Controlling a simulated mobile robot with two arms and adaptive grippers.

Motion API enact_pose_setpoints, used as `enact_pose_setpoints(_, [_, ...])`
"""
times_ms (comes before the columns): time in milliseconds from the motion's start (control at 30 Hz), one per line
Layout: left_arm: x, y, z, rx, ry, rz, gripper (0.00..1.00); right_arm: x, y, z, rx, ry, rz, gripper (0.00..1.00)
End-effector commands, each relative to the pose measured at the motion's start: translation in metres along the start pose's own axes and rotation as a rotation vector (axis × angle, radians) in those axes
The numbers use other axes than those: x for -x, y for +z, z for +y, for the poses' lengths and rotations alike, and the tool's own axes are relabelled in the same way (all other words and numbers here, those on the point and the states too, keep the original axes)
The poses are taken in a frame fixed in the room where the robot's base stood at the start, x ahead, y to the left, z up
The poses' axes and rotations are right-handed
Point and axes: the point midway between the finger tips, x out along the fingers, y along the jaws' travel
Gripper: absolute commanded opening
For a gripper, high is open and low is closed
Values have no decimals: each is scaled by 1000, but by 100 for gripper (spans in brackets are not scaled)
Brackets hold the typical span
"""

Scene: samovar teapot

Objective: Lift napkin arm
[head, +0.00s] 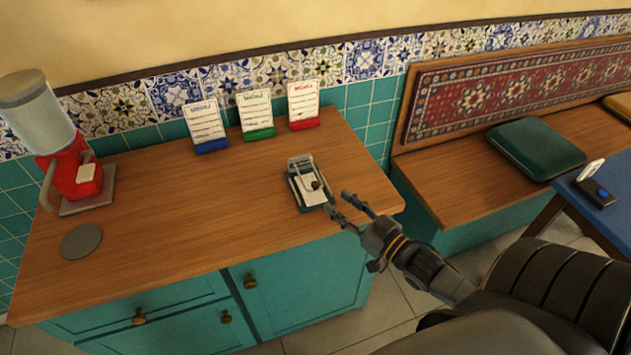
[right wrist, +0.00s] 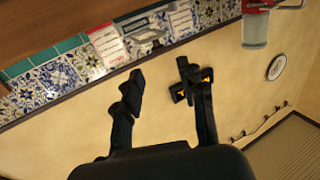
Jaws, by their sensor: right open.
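The napkin holder (head: 292,190) is a small dark tray with white napkins (head: 312,196) near the right end of the wooden counter. Its arm (head: 300,163) stands at the back of the tray, with a small dark knob (head: 316,185) over the napkins. My right gripper (head: 340,203) is open and empty, just right of the holder's front corner and apparently apart from it. In the right wrist view, the open fingers (right wrist: 158,84) show, with a greyish part that looks like the holder (right wrist: 143,42) beyond them. My left gripper is not in view.
Blue (head: 206,125), green (head: 255,115) and red (head: 303,105) card stands line the back of the counter (head: 200,220). A red dispenser (head: 75,170) and a grey disc (head: 81,241) are at the left. The counter's middle is clear. A bench (head: 440,185) adjoins on the right.

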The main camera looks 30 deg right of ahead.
Motion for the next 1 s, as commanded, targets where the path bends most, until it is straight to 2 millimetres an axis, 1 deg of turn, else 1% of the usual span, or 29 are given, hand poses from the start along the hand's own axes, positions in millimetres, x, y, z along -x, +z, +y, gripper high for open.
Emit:
enact_pose_setpoints(33, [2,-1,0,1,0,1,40,-12,-3,0,2,0,5,40])
enact_pose_setpoints(200, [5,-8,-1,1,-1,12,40,-46,-2,0,2,0,4,40])
enact_pose_setpoints(300, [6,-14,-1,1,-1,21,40,-63,-2,0,2,0,1,40])
enact_pose_setpoints(433, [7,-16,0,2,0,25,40,-79,0,0,2,0,0,40])
enact_pose_setpoints(600, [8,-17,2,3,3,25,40,-90,0,0,2,0,-2,40])
enact_pose_setpoints(900, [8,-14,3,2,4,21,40,-92,1,0,1,0,-2,40])
enact_pose_setpoints(967, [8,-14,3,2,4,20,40,-92,1,0,1,0,-2,30])
enact_pose_setpoints(1000, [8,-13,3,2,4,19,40,-92,1,0,1,0,-2,22])
